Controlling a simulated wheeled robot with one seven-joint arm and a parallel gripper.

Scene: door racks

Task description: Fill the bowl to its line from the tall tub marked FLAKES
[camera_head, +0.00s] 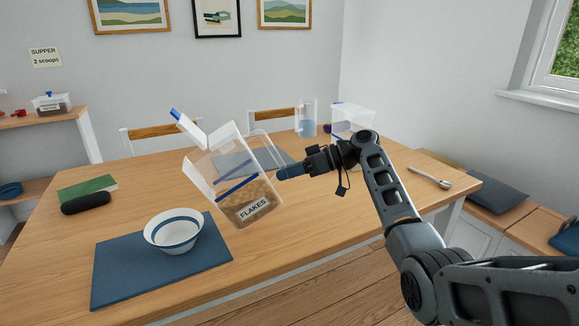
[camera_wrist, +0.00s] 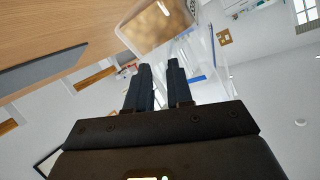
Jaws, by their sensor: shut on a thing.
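The clear FLAKES tub (camera_head: 259,190) is tilted to the left above the table, its lid flipped open at the upper left. Tan flakes lie in its lower part, and a blue band crosses it. My gripper (camera_head: 284,173) is shut on the tub at its right side. In the wrist view my gripper's two dark fingers (camera_wrist: 159,72) reach to the tub (camera_wrist: 150,30). The white bowl (camera_head: 174,231) with blue bands stands upright on a blue mat, to the lower left of the tub. I see no flakes in the bowl; the tub's mouth is not directly over it.
The blue mat (camera_head: 120,268) lies at the table's front left. A green book (camera_head: 87,187) and a dark case (camera_head: 86,203) lie at the left. A pitcher (camera_head: 307,118) and a clear bin (camera_head: 352,122) stand at the back. A spoon (camera_head: 430,177) lies at the right. A wall note (camera_head: 45,56) reads "SUPPER 2 scoops".

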